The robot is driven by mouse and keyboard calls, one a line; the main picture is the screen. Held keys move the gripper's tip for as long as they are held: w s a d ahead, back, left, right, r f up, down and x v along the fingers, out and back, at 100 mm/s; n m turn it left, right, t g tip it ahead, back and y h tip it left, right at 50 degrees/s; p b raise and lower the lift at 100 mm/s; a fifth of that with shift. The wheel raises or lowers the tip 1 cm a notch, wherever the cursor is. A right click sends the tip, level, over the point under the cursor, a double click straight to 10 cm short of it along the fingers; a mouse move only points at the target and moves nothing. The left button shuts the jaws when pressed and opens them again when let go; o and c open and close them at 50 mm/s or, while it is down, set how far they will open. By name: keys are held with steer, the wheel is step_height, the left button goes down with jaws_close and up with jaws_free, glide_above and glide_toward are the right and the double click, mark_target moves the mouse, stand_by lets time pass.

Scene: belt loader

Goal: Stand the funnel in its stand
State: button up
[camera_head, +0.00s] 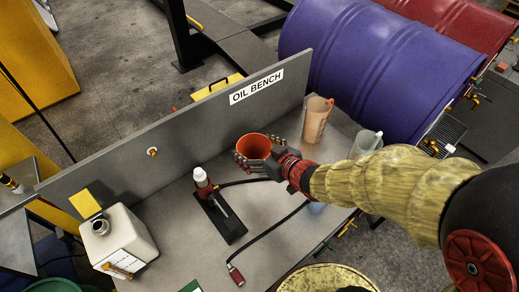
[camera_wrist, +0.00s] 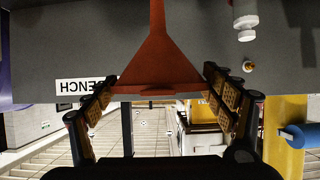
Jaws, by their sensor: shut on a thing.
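The orange-red funnel (camera_head: 254,145) is held above the grey bench, its wide mouth facing up in the head view. My gripper (camera_head: 258,158) is shut on it, with a finger on either side of the cone. In the wrist view, my gripper (camera_wrist: 162,103) has the funnel (camera_wrist: 158,62) between its fingers, and the narrow spout runs to the picture's top edge. I cannot clearly pick out the funnel's stand. A small pale blue thing (camera_head: 316,207), partly hidden below my arm, is too unclear to name.
A black plate (camera_head: 223,221) carries a white-topped red device (camera_head: 203,181), left of the funnel. A dark hose ends in a red fitting (camera_head: 236,275). An orange jug (camera_head: 316,120) and clear jug (camera_head: 366,143) stand right, a white canister (camera_head: 118,241) left. The OIL BENCH backboard (camera_head: 195,120) rises behind.

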steer(key=w+f, duration=0.1)
steer(key=w, duration=0.1)
steer(key=w+d+f+b, duration=0.1)
steer(key=w, duration=0.2)
steer(key=w+d+f, duration=0.1)
steer(key=w+f, duration=0.1)
steer(key=shift+w+d+f+b, duration=0.1)
steer(key=shift+w+d+b, duration=0.1)
steer(key=shift+b, duration=0.1)
steer(key=w+d+f+b, duration=0.1)
steer(key=w+f+b, duration=0.2)
steer(key=f, duration=0.5)
steer(key=shift+w+d, duration=0.15)
steer(key=shift+w, duration=0.35)
steer(key=shift+f, duration=0.25)
steer(key=o, duration=1.1)
steer(key=shift+r, duration=0.15)
